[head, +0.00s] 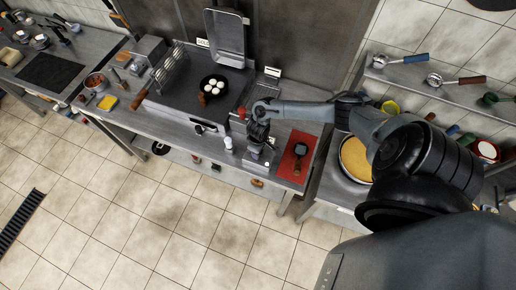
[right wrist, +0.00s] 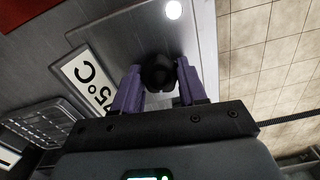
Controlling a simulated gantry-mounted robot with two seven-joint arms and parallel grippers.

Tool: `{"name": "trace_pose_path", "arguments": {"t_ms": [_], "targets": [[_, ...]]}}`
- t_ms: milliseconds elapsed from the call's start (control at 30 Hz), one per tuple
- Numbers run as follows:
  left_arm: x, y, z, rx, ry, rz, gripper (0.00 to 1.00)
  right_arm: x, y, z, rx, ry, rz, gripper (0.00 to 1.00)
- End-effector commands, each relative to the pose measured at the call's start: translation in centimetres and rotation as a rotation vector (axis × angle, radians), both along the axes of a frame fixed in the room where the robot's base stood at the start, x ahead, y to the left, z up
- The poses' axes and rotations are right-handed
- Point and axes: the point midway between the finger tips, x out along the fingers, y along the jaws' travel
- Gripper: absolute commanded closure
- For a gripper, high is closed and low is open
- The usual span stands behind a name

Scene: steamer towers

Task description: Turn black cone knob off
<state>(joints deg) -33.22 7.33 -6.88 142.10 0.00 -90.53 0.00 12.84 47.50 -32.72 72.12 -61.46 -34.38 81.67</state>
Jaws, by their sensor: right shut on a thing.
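The black cone knob (right wrist: 158,70) is on the grey steel front panel and sits between the purple fingers of my right gripper (right wrist: 158,84) in the right wrist view. The fingers are shut on it from both sides. In the head view my right gripper (head: 257,140) is at the front edge of the counter, and it hides the knob there. Which way the knob is turned cannot be told. My left gripper is not in view.
A temperature label (right wrist: 88,82) is beside the knob. A white round button (right wrist: 174,10) is on the same panel. A red mat (head: 285,168) lies right of my gripper. A white shaker (head: 228,143) stands left of it. The tiled floor in front is clear.

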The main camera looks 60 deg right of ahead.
Motion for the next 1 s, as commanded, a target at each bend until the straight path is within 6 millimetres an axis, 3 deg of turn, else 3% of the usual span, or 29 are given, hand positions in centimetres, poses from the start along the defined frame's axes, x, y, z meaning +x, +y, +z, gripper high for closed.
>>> {"name": "trace_pose_path", "arguments": {"t_ms": [400,833,1000], "targets": [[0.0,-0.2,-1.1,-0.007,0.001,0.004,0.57,-0.1,-0.1,-0.4,-0.002,0.001,0.516,1.0],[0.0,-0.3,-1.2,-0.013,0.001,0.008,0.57,-0.2,-0.2,-0.5,-0.003,0.003,0.578,1.0],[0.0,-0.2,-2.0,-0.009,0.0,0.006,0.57,-0.1,-0.2,-0.7,-0.005,0.003,0.755,1.0]]}}
